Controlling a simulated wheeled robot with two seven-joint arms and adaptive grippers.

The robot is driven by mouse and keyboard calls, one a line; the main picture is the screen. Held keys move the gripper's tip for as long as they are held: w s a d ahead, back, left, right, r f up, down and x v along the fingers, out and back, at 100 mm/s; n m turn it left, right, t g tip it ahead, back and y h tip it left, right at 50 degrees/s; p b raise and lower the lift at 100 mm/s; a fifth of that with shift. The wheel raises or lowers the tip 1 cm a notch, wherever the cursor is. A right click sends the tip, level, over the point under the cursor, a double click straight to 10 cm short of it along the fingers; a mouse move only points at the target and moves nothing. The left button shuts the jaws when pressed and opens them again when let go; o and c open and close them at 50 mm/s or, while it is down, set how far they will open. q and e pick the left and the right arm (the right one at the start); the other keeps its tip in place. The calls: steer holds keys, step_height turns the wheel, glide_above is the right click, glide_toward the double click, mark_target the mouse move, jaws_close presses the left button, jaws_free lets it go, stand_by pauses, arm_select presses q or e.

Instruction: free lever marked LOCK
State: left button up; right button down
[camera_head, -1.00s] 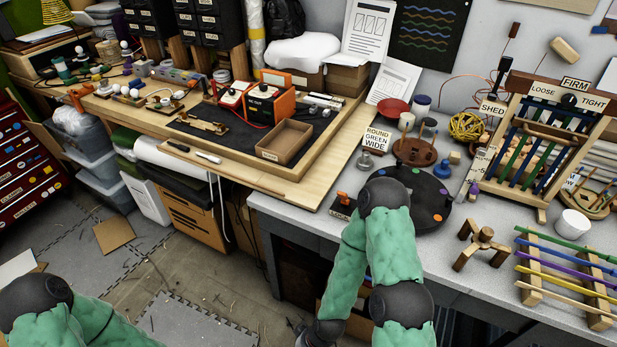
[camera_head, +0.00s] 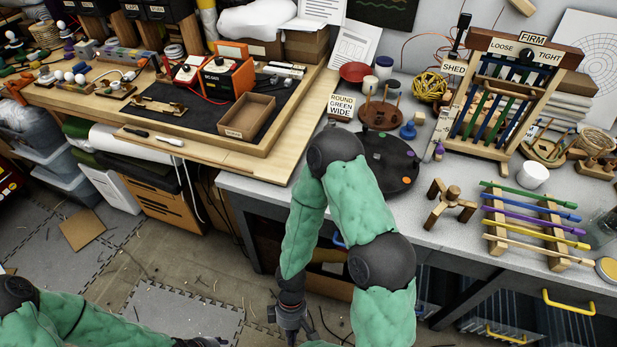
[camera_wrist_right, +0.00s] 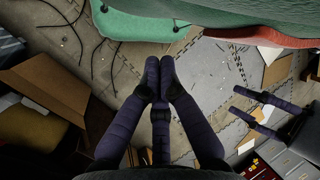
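No lever with a readable LOCK mark shows now. My right arm covers the bench spot where a small dark block with an orange lever showed earlier; its label was too small to read. My right gripper (camera_head: 290,318) hangs low in front of the grey bench, well below its top. In the right wrist view its dark fingers (camera_wrist_right: 160,72) come together at the tips with nothing between them. My left gripper (camera_head: 203,342) is cut off at the bottom edge of the head view. In the right wrist view its fingers (camera_wrist_right: 245,103) stand apart and empty.
A dark round turntable (camera_head: 392,165) lies just beyond my right arm. The SHED and FIRM loom frame (camera_head: 510,92), a wooden peg stand (camera_head: 447,204) and a rack of coloured rods (camera_head: 535,222) stand to the right. A wooden worktop (camera_head: 225,160) adjoins at left.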

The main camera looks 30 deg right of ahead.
steer(key=w+d+r+n+t+h+p, duration=0.1)
steer(key=w+d+r+n+h, duration=0.25)
steer(key=d+n, duration=0.25)
steer(key=w+d+r+n+t+h, duration=0.2)
steer(key=d+r+n+h, duration=0.1)
steer(key=d+n+h, duration=0.25)
steer(key=w+d+r+n+t+h+p, duration=0.1)
steer(key=w+r+n+t+h, duration=0.4)
steer(key=w+r+t, duration=0.6)
steer(key=w+d+r+n, duration=0.1)
steer(key=w+r, duration=0.4)
steer(key=r, duration=0.1)
steer(key=shift+r+n, duration=0.3)
steer(key=shift+n, duration=0.05)
steer(key=shift+w, duration=0.1)
